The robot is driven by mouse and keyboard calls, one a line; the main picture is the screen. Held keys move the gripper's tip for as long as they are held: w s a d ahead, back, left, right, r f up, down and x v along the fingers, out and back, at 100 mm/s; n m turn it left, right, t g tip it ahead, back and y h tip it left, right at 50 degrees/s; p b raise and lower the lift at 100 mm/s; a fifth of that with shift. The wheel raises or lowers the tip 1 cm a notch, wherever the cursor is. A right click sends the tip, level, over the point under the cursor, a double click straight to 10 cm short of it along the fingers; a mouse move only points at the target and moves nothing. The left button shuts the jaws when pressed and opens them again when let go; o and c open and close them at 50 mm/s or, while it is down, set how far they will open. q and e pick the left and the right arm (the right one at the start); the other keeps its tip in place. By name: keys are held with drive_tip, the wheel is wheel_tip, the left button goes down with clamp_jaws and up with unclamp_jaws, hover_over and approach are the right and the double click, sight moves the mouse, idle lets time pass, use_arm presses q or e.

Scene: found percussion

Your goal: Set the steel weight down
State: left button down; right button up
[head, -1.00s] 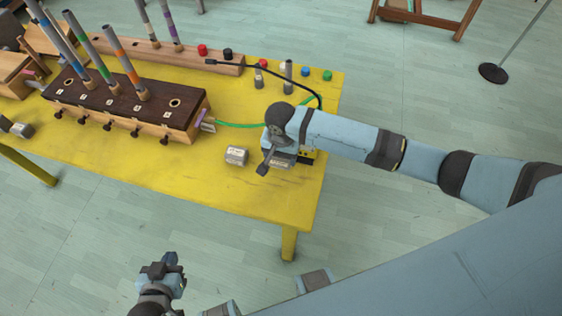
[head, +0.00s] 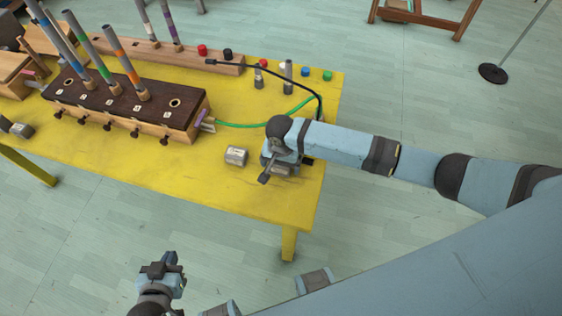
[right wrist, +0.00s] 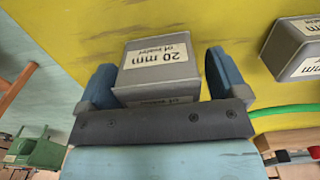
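The steel weight (right wrist: 158,58) is a grey block labelled "20 mm of water". In the right wrist view it sits between the two blue fingers of my right gripper (right wrist: 162,75), with a narrow strip of yellow table showing beside the right finger. In the head view the weight (head: 284,170) is low at the table's right end, mostly hidden under my right gripper (head: 285,169), whose fingers look spread wider than it. It appears to rest on the yellow table (head: 210,178). My left gripper (head: 164,268) is off the table's front side, with nothing visible in it.
A second grey weight (head: 236,156) stands just left of my right gripper. A wooden pipe chest (head: 125,105) with upright tubes is further left. A green hose (head: 240,125) and black cable (head: 285,76) run behind my gripper. The table's front middle is clear.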

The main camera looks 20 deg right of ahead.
drive_tip(key=shift+r, duration=0.1)
wheel_tip(320, 180, up, 12)
drive_tip(key=shift+r, duration=0.1)
drive_tip(key=s+a+f+n+t+y, duration=0.1)
drive_tip(key=s+f, duration=0.1)
drive_tip(key=s+a+f+n+t+y, duration=0.2)
drive_tip(key=s+f, duration=0.1)
drive_tip(key=s+a+f+n+t+y, duration=0.2)
drive_tip(key=shift+s+f, duration=0.3)
drive_tip(key=shift+f, duration=0.1)
drive_tip(key=s+d+t, duration=0.1)
drive_tip(key=s+d+f+n+t, duration=0.1)
drive_tip(key=s+d, duration=0.1)
drive_tip(key=s, duration=0.1)
drive_tip(key=shift+f+n+t, duration=0.25)
drive_tip(key=shift+n+t, duration=0.15)
drive_tip(key=s+d+n+t+h, duration=0.1)
drive_tip(key=s+d+n+t, duration=0.2)
drive_tip(key=s+d, duration=0.3)
drive_tip(key=shift+s+d+f+h, duration=0.15)
drive_tip(key=shift+s+f+h, duration=0.05)
drive_tip(key=shift+s+h, duration=0.1)
